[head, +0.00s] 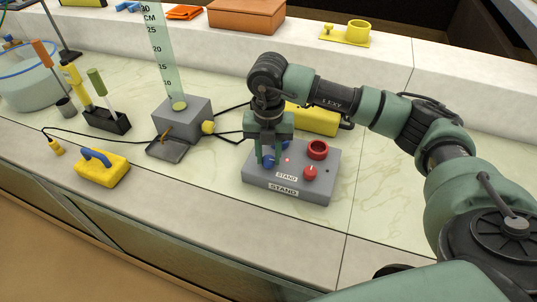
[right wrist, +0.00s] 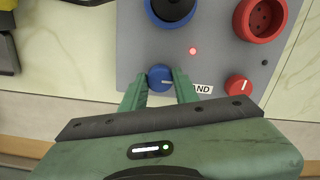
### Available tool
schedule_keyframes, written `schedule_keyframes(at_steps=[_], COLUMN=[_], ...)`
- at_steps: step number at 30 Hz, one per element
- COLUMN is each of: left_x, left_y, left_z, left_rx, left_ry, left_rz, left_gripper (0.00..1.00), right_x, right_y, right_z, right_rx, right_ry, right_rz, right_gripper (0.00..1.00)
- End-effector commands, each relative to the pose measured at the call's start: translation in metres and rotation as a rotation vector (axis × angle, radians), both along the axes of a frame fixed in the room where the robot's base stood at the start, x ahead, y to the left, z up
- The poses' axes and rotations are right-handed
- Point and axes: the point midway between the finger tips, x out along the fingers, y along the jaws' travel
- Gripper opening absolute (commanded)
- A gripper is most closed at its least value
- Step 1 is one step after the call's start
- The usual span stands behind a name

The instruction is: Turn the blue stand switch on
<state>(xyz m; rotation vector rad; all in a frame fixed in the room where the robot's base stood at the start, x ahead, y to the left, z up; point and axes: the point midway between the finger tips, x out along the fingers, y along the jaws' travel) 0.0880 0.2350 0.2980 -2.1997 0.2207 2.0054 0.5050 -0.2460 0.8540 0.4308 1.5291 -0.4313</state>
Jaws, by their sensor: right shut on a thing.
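The grey stand box (head: 290,190) sits on the counter, with a "STAND" label on its front and another on its top. The blue stand switch (right wrist: 160,77) is a small round knob at the lower left of the panel in the right wrist view. My right gripper (right wrist: 160,84) points down over it, its two green fingers closed on the knob's sides. In the head view the right gripper (head: 269,160) partly hides the knob. The knob's pointer mark is not clear. A small red light (right wrist: 193,51) glows on the panel. My left gripper is out of view.
A red knob (right wrist: 238,87), a red socket (right wrist: 260,18) and a blue socket (right wrist: 172,8) share the panel. A yellow case (head: 313,118) is behind. A grey block with an upright ruler (head: 182,120) and a yellow handled block (head: 102,168) are to the left.

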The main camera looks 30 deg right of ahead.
Motion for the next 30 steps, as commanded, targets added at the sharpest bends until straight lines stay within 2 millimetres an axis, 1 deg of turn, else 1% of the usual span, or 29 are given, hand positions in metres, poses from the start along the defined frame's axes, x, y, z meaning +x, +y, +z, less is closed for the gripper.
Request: schedule_keyframes(at_steps=[6,19,20,21,22,30], left_x=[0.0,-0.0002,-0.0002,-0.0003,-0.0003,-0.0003], left_y=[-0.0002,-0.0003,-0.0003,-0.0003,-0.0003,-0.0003], left_z=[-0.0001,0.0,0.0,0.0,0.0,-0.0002], left_rx=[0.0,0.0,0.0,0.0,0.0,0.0], left_ry=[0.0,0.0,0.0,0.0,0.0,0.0], left_rz=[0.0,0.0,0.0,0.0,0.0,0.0], left_gripper=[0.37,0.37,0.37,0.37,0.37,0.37], right_x=[0.002,0.0023,0.0023,0.0022,0.002,0.001], right_y=[-0.0008,-0.0011,-0.0011,-0.001,-0.0009,-0.0004], right_z=[0.0024,0.0027,0.0027,0.0026,0.0024,0.0013], right_rx=[0.0,0.0,0.0,0.0,0.0,0.0], right_ry=[-0.007,-0.008,-0.008,-0.008,-0.007,-0.004], right_rz=[-0.043,-0.05,-0.05,-0.05,-0.05,-0.047], right_gripper=[0.0,0.0,0.38,0.49,0.52,0.52])
